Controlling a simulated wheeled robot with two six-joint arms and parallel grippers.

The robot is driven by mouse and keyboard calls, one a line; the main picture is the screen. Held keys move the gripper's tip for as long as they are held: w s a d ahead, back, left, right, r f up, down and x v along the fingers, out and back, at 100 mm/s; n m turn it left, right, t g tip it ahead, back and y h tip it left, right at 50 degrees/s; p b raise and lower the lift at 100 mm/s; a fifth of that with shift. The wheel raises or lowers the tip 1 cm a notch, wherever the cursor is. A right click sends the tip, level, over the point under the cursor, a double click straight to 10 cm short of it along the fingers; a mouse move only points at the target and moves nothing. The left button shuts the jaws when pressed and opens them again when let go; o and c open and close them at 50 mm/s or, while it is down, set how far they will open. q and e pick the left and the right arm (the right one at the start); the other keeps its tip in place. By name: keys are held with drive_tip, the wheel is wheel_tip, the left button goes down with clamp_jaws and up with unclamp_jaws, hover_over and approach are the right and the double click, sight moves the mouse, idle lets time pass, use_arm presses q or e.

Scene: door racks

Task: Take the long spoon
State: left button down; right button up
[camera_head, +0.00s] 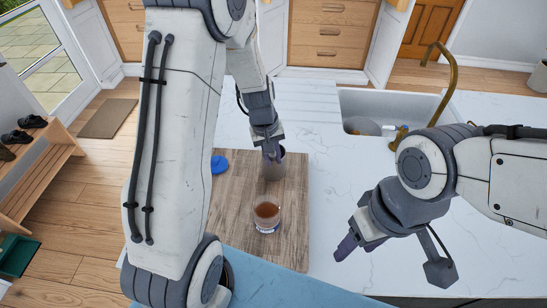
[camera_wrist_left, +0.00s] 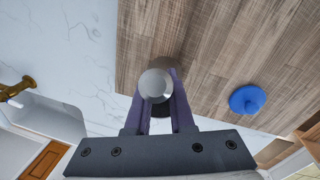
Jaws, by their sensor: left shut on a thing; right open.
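My left gripper (camera_head: 271,153) is over a grey cup (camera_head: 275,170) on the wooden board. In the left wrist view its two purple fingers (camera_wrist_left: 157,100) are closed around a slim metal thing with a round silver end (camera_wrist_left: 155,84), which I take to be the long spoon. The cup shows in part behind it; the spoon's lower part is hidden. My right gripper (camera_head: 345,248) is open and empty over the white counter, right of the board.
A sink with a brass tap (camera_head: 449,85) is at back right.

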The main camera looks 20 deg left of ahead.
use_arm(q)
wheel_tip(320, 180, up, 9)
drive_tip(key=shift+f+b, duration=0.1)
drive_tip(key=shift+b, duration=0.9)
drive_tip(key=shift+r, duration=0.75)
